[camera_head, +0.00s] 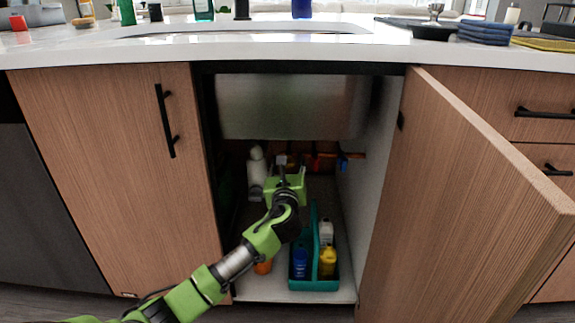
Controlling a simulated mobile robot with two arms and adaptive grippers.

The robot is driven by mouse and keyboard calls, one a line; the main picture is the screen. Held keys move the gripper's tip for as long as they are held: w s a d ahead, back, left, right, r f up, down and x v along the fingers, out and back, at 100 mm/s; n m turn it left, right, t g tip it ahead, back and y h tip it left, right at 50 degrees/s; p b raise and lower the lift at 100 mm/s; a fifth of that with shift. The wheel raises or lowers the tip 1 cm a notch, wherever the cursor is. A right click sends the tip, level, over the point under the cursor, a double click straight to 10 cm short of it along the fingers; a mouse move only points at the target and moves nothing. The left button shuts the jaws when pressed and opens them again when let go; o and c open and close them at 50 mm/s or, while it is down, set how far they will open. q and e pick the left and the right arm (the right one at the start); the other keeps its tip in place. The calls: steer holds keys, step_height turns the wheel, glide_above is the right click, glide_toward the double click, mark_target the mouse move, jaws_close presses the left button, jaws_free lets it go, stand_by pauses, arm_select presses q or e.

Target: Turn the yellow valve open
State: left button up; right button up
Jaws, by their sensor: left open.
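My left arm reaches into the open cabinet under the sink, with the left gripper (282,162) in front of the pipes at the back. The gripper is open, and I see nothing held in it. A copper-orange pipe (329,155) runs along the back wall with a red part (315,162) and a blue handle (343,161) to the right of the gripper. I cannot make out a yellow valve; the gripper covers part of the pipework, and the area is dark and small. I cannot tell whether the gripper touches anything. My right gripper is not in view.
A teal caddy (314,285) with several bottles stands on the cabinet floor, right of my forearm. A white bottle (257,170) stands left of the gripper. The right door (470,200) is swung open; the left door (120,170) is closed. The sink basin (290,105) hangs above.

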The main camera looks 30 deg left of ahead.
arm_select(q)
steer(key=c, duration=1.1)
